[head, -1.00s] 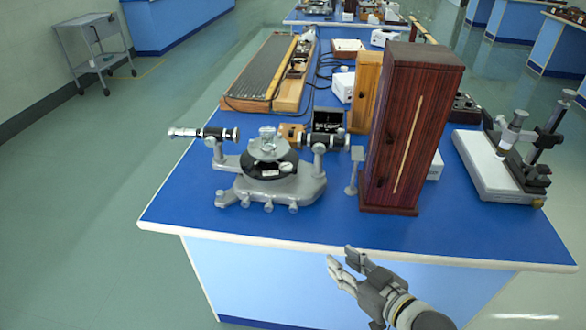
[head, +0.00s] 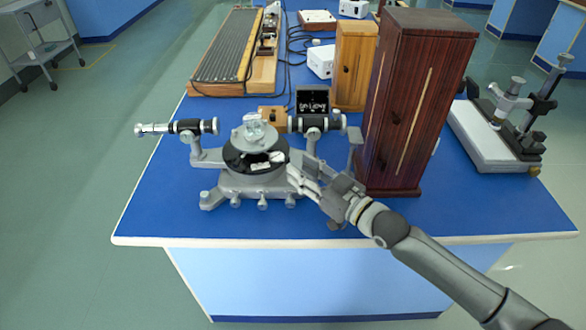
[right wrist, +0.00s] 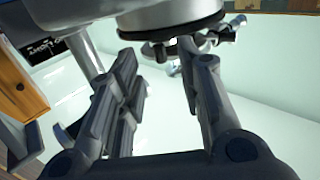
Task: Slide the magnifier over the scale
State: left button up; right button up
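A grey spectrometer (head: 240,187) stands on the blue bench, with a round black table (head: 240,162) at its middle and a clear prism (head: 254,130) on top. A small pale window or scale part (head: 262,164) shows on the black table's front right; I cannot make out a separate magnifier there. My right gripper (head: 298,178) is at the right side of the spectrometer, close to the black table. In the right wrist view its fingers (right wrist: 165,75) are apart with nothing between them, below the dark disc's rim (right wrist: 170,28). My left gripper is not in view.
A tall dark wooden case (head: 418,110) stands just right of the spectrometer, close to my right arm. The collimator tube (head: 197,128) and telescope tube (head: 318,122) stick out on both sides. A microscope stand (head: 500,130) is further right. The bench's front left is clear.

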aim_at(289, 161)
jog(key=shift+b+x, duration=0.4)
jog(key=shift+x, duration=0.8)
jog(key=shift+w+a, duration=0.35)
jog(key=shift+w, duration=0.05)
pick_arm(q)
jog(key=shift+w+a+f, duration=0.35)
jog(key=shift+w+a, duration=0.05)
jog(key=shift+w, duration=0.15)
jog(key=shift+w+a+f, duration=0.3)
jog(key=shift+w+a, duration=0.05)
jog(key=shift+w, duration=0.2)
pick_arm(e)
jog(key=c, duration=0.7)
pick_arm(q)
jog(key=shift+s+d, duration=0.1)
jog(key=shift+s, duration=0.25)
pick_arm(e)
grip_shut()
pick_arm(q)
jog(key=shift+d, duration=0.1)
